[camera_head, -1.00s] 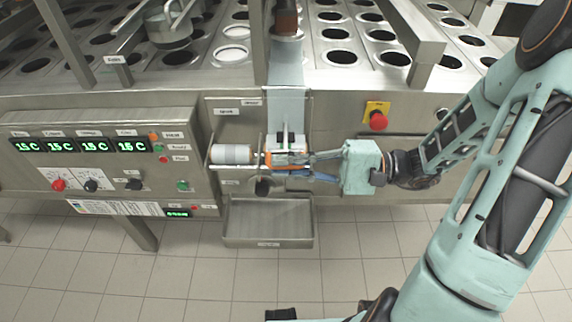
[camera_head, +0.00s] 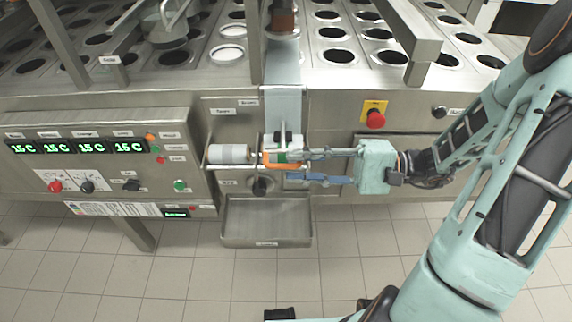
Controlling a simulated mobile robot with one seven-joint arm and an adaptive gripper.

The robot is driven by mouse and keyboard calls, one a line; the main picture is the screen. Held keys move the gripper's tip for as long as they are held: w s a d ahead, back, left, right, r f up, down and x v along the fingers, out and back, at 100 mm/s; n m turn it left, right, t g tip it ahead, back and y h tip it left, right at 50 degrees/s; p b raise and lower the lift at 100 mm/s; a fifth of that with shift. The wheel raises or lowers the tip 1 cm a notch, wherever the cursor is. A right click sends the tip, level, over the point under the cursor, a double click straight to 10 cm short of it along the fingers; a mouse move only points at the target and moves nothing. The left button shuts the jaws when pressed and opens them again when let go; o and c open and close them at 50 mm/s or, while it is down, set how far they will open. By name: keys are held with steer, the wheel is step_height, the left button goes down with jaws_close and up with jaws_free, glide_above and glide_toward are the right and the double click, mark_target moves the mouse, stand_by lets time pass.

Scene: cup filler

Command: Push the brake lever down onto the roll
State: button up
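An orange lever-like part (camera_head: 270,163), apparently the brake lever, sits at the film unit on the machine's front panel, around a small dark green piece. A grey-white roll (camera_head: 229,154) lies horizontally on a spindle just to its left. A pale film strip (camera_head: 284,104) runs up the panel above. My gripper (camera_head: 302,166) comes in from the right. Its upper finger ends at the orange part's right side, and its blue lower finger reaches in below it. The fingers are apart with a gap between them. I cannot tell whether either finger touches the lever.
A metal drip tray (camera_head: 267,240) juts out below the film unit. A control panel (camera_head: 100,165) with knobs and displays stands left. A red emergency button (camera_head: 376,120) is above my gripper. A dark knob (camera_head: 260,187) sits just under the lever.

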steer(key=d, duration=0.8)
steer(key=shift+s+d, duration=0.15)
steer(key=shift+d, duration=0.15)
